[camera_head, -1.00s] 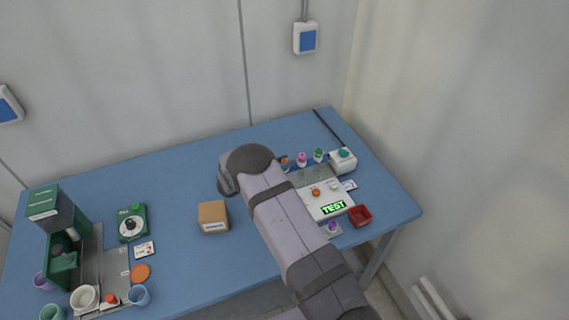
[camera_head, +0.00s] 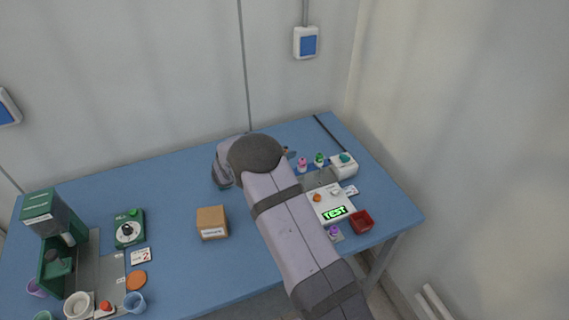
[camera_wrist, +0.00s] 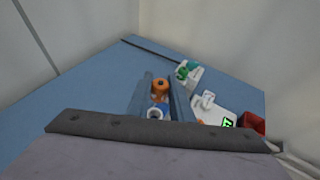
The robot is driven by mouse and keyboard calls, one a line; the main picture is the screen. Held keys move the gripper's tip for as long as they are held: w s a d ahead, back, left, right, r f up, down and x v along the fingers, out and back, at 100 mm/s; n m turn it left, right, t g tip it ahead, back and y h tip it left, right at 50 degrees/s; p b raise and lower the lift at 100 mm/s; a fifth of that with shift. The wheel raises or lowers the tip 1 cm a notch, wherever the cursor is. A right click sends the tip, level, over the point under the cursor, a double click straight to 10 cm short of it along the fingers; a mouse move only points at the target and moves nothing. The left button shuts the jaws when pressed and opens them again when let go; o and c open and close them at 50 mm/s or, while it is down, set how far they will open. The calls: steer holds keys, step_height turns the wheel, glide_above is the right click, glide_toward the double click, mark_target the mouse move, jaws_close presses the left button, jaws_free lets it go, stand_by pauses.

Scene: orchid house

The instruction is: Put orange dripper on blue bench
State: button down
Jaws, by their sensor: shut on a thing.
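The orange dripper (camera_wrist: 160,86) is between the two fingers of my gripper (camera_wrist: 161,98) in the wrist view. My gripper is shut on it. In the head view, only a small orange-brown part of the dripper (camera_head: 285,150) shows beside the finger ends, and my arm hides most of the gripper. The dripper appears a little above the bench, but the exact gap is hard to tell. The blue bench (camera_head: 175,190) spreads under everything, and it also fills the left of the wrist view (camera_wrist: 85,95).
A pink dripper (camera_head: 302,165) and a green dripper (camera_head: 319,160) stand right of my gripper. Nearby are a white box (camera_head: 344,167), a TEST device (camera_head: 328,204) and a red tray (camera_head: 361,222). A cardboard box (camera_head: 212,223) stands left. Bare bench lies between it and the green timer (camera_head: 129,229).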

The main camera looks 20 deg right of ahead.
steer(key=shift+r+b, duration=0.5)
steer(key=shift+r, duration=1.5)
steer(key=shift+f, duration=0.1)
